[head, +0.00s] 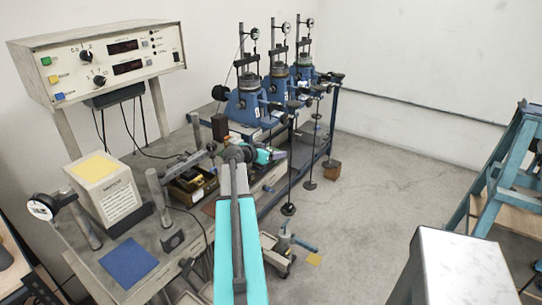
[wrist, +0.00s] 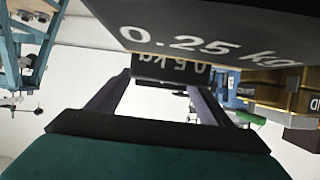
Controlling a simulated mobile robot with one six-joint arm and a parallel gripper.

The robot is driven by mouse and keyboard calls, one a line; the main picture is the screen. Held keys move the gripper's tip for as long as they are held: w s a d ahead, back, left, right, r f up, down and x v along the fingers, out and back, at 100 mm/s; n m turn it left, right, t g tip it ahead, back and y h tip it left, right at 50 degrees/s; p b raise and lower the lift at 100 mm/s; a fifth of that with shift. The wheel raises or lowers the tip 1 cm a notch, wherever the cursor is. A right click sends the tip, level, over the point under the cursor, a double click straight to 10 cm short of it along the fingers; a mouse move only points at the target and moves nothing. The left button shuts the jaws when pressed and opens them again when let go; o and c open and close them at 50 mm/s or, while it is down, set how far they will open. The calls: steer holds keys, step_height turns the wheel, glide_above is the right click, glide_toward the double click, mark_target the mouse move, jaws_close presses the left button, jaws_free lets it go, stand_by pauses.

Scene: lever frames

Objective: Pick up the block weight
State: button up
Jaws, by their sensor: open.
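In the wrist view, a dark block weight marked 0.25 kg (wrist: 205,28) fills the top, very close to the camera. A second dark block (wrist: 162,68), whose upside-down marking looks like 0.5 kg, shows beyond and between the fingers of my gripper (wrist: 157,88). My gripper is open, with a gap between its two fingers. I cannot tell whether either finger touches a block. In the head view, my gripper (head: 264,156) is over the bench, past the end of my teal arm, with its fingertips hard to make out. A dark upright block (head: 220,127) stands nearby.
A tray (head: 205,190) of yellowish and dark items lies beside my arm on the bench. Blue test machines (head: 245,103) with hanging weights stand behind. A control box (head: 100,60) and a pale box (head: 105,195) are at left. Open floor (head: 390,190) lies to the right.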

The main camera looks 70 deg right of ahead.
stand_by(0.3)
steer(key=shift+r, duration=0.1)
jaws_close()
steer(key=shift+r, duration=0.1)
stand_by(0.3)
steer(key=shift+r+b, duration=0.85)
steer(key=shift+r, duration=0.7)
steer(key=s+a+r+b, duration=0.1)
steer(key=s+a+b, duration=0.4)
steer(key=a, duration=0.7)
steer(key=shift+s+b, duration=0.35)
steer(key=shift+s, duration=0.25)
steer(key=shift+b, duration=0.35)
steer(key=b, duration=0.3)
steer(key=a+b, duration=0.1)
steer(key=b, duration=0.1)
steer(key=shift+s+a+r+b, duration=0.1)
steer(key=shift+s+r+b, duration=0.05)
steer(key=shift+s+b, duration=0.25)
